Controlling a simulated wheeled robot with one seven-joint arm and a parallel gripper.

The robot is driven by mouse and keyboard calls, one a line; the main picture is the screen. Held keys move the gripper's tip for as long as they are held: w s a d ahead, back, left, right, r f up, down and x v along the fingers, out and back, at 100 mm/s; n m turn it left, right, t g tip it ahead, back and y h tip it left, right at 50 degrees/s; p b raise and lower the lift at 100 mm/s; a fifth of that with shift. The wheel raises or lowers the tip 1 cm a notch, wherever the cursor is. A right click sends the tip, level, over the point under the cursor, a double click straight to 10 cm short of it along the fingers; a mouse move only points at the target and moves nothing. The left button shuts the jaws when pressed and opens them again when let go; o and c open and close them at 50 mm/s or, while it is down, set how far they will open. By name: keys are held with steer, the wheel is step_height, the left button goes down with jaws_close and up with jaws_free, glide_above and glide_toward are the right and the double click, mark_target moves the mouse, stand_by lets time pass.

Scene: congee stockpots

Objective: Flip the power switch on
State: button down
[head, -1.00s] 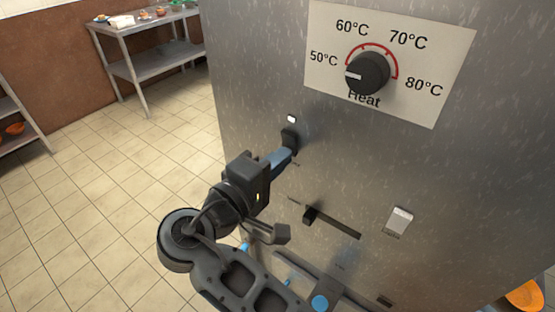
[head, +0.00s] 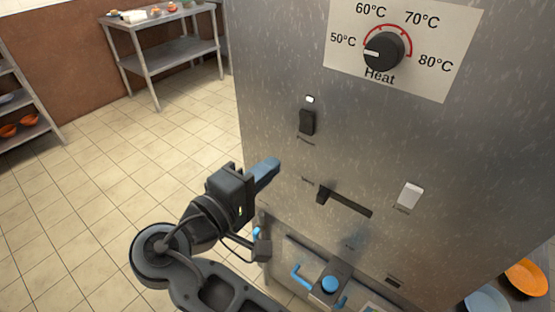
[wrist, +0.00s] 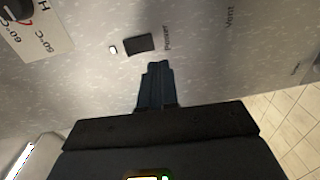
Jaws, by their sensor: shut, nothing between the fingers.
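The power switch (head: 307,122) is a black rocker on the grey metal front panel, with a small white lit indicator (head: 310,99) just above it. In the wrist view the switch (wrist: 139,44) shows beside its "Power" label, with the indicator (wrist: 113,49) next to it. My gripper (head: 268,168) is shut and empty, with blue fingers. It is below and left of the switch in the head view, apart from it. In the wrist view the fingertips (wrist: 158,66) point toward the panel close to the switch, not covering it.
The heat dial (head: 384,52) sits above on a white plate. A vent slider (head: 345,200) and a light rocker switch (head: 411,195) are lower on the panel. Orange and blue bowls (head: 526,278) stand at lower right. A steel table (head: 165,52) stands behind, with open tiled floor between.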

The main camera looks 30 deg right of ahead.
steer(key=v, duration=0.4)
steer(key=shift+s+a+f+b, duration=0.15)
steer(key=shift+a+f+b, duration=0.15)
steer(key=shift+a+f, duration=0.1)
steer(key=shift+d, duration=0.1)
steer(key=s+d+f+n+t+y, duration=0.2)
steer(key=d+f+y, duration=0.1)
steer(key=f, duration=0.4)
steer(key=s+d+f+n+t+y, duration=0.1)
steer(key=d+f+n+t+y, duration=0.1)
steer(key=d+f+n+y, duration=0.3)
steer(key=s+f+m+y, duration=0.2)
steer(key=s+f+y, duration=0.1)
steer(key=s+f, duration=0.6)
steer(key=s+a+r+m+t+y, duration=0.1)
steer(key=s+r+m+y, duration=0.3)
steer(key=s, duration=0.9)
steer(key=s+r+m+t+y, duration=0.1)
steer(key=s+r+m+t, duration=0.2)
steer(key=r, duration=1)
steer(key=s+d+m, duration=0.1)
steer(key=s+m, duration=0.1)
steer(key=s, duration=0.2)
steer(key=shift+s+t, duration=0.15)
steer(key=shift+t, duration=0.15)
